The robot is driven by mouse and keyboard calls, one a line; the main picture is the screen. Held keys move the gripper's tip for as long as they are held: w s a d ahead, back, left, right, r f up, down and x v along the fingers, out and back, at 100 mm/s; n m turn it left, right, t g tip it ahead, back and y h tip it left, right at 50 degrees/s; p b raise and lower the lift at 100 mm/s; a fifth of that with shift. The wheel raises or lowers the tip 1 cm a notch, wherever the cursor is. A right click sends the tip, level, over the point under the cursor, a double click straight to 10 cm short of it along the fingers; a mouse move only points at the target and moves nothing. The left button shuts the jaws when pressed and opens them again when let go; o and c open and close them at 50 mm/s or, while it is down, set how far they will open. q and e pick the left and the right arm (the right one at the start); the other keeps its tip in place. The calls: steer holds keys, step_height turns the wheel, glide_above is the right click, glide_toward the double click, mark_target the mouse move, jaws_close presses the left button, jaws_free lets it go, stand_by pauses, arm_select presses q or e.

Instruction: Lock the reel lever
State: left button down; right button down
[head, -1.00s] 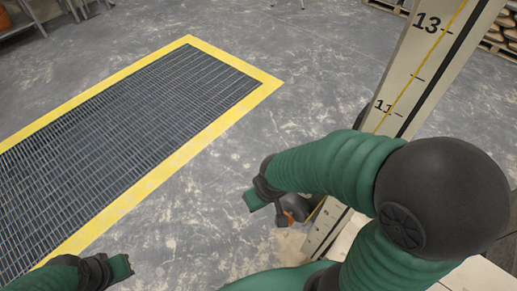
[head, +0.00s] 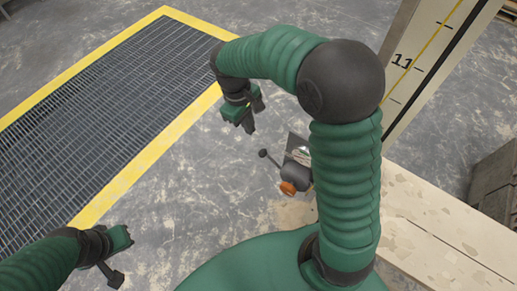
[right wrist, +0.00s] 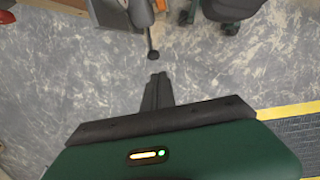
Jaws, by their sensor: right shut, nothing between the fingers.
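The reel (head: 296,176) is a grey body with an orange end, beside my right arm in the head view and partly hidden by it. Its lever (head: 271,160) is a thin dark rod with a black ball knob, sticking out to the upper left. My right gripper (head: 250,128) is above and left of the knob in the picture, apart from it. In the right wrist view the shut, empty fingers (right wrist: 157,90) point toward the lever knob (right wrist: 153,56), with a gap between them. My left gripper (head: 116,277) is at the lower left, far from the reel; its opening is unclear.
A tall numbered post (head: 418,70) rises behind the reel on the right. A pale speckled board (head: 440,225) lies at the lower right, with a grey block stack (head: 497,180) beyond it. A yellow-edged floor grate (head: 100,85) lies left. Bare floor separates grate and reel.

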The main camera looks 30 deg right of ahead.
mark_target(262, 151)
arm_select(q)
steer(key=shift+s+d+f, duration=0.2)
steer(key=shift+d+f, duration=0.05)
arm_select(e)
steer(key=d+f, duration=0.1)
steer(key=f, duration=0.3)
steer(key=d+f, duration=0.1)
steer(key=f, duration=0.3)
steer(key=s+d+f, duration=0.1)
steer(key=f, duration=0.4)
steer(key=shift+d+f, duration=0.1)
steer(key=shift+d, duration=0.1)
